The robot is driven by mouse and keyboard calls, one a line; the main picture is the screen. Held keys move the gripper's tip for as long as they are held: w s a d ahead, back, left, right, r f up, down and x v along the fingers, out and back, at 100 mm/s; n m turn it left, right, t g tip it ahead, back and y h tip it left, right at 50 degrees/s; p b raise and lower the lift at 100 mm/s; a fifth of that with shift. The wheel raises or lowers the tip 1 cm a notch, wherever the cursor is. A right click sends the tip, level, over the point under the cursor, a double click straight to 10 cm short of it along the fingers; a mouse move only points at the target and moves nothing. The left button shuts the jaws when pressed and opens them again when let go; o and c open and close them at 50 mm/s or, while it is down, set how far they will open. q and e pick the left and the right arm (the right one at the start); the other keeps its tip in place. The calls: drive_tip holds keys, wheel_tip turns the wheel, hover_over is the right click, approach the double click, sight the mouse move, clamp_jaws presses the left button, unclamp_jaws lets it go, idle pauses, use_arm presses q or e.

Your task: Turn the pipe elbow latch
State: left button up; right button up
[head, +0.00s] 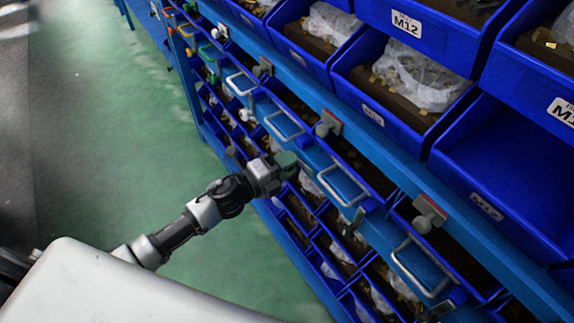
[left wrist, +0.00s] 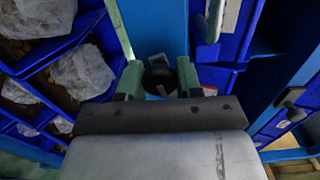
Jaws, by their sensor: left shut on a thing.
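My left gripper (head: 287,160) reaches from the left to the front of the blue bin rack in the head view. In the left wrist view its two green fingers (left wrist: 158,78) are closed around a dark round knob (left wrist: 160,75), which looks like a latch knob. In the head view the gripper hides this knob. Similar latches with grey knobs sit along the rack's blue rail, one close to the gripper (head: 326,124) and one further right (head: 429,214). No label reading pipe elbow is legible. My right gripper is not in view.
Blue bins with bagged parts fill the rack, and one bin labelled M12 (head: 405,80) is at the top. Metal drawer handles (head: 343,184) stick out near the gripper. An empty blue bin (head: 515,160) is at the right. The green floor (head: 110,130) at left is clear.

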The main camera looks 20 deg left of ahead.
use_arm(q)
drive_tip(key=shift+f+m+b, duration=0.1)
drive_tip(key=shift+m+b, duration=0.2)
drive_tip(key=shift+m, duration=0.9)
drive_tip(key=o, duration=0.9)
drive_tip(key=shift+b+v, duration=1.1)
drive_tip(key=shift+v, duration=4.3)
